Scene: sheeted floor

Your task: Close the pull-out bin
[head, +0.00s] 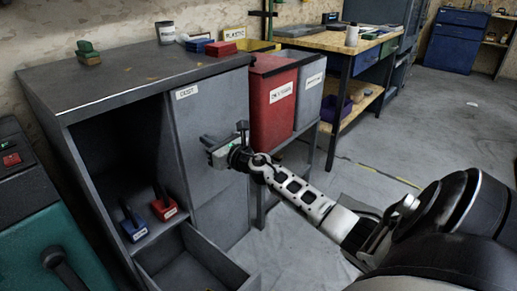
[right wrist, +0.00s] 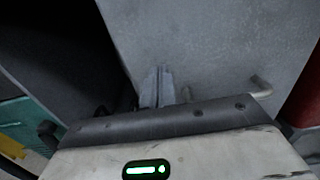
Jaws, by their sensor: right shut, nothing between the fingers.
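A grey cabinet (head: 120,68) stands at the left in the head view. An open-topped grey bin (head: 236,272) sticks out low at its front, below an open compartment; its lower part is cut off by the picture's edge. My right gripper (head: 211,148) is in front of the cabinet's grey panel labelled "DUST" (head: 215,108), above the bin. Its fingers (right wrist: 158,88) are shut and empty, close to the grey panel (right wrist: 215,45) in the right wrist view; I cannot tell whether they touch. A small handle (right wrist: 261,87) shows on that panel. My left gripper is out of view.
A red-handled tool (head: 164,208) and a blue-handled one (head: 133,228) stand in the open compartment. A red bin (head: 272,105) and a workbench (head: 345,42) stand to the right. A green-black machine (head: 40,240) is at the left.

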